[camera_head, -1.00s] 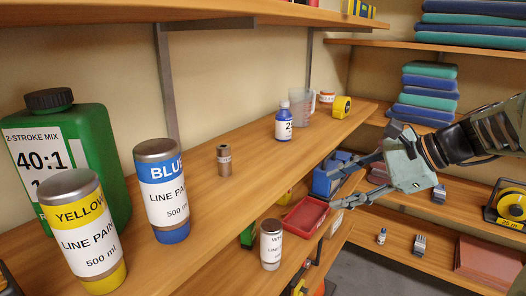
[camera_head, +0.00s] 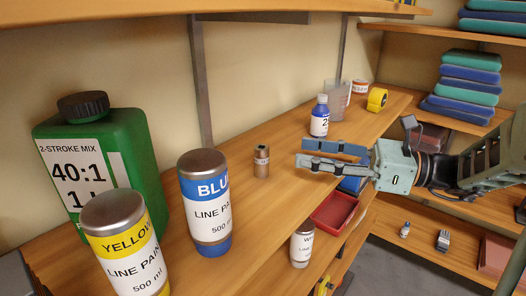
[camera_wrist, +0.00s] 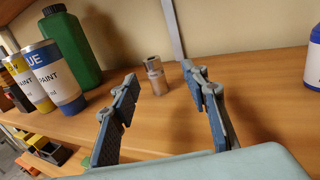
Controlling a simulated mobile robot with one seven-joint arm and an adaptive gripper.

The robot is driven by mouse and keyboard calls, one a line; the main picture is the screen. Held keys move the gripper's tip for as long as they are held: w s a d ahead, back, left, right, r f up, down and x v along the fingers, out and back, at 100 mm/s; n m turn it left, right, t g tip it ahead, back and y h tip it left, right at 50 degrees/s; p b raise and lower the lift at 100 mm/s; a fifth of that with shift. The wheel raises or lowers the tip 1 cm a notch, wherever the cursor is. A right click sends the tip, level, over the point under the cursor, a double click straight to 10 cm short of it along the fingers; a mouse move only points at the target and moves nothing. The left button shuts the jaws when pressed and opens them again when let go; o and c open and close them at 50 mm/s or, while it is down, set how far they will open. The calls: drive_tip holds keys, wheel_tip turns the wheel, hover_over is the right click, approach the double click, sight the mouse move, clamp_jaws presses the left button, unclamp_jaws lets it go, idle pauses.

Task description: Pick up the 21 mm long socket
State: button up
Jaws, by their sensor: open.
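The socket (camera_head: 261,161) is a small brownish metal cylinder standing upright on the wooden shelf, right of the blue paint can. It also shows in the wrist view (camera_wrist: 155,75), beyond and between the two fingers. My gripper (camera_head: 300,153) is open and empty in the head view, its fingers pointing left toward the socket with a gap between them and it. In the wrist view the open fingers (camera_wrist: 165,95) stand on either side of the line to the socket. Nothing hides the socket.
A blue line paint can (camera_head: 206,205), a yellow one (camera_head: 125,245) and a green jug (camera_head: 105,150) stand left of the socket. A blue-capped bottle (camera_head: 320,118) stands behind my gripper. A red bin (camera_head: 335,212) is lower down. The shelf around the socket is clear.

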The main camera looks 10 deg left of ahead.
sight(262, 149)
drive_tip(key=a, duration=0.4)
drive_tip(key=shift+s+a+r, duration=0.1)
drive_tip(key=shift+a+p, duration=0.7)
drive_tip(key=shift+a, duration=2.3)
drive_tip(key=shift+c, duration=0.7)
clamp_jaws()
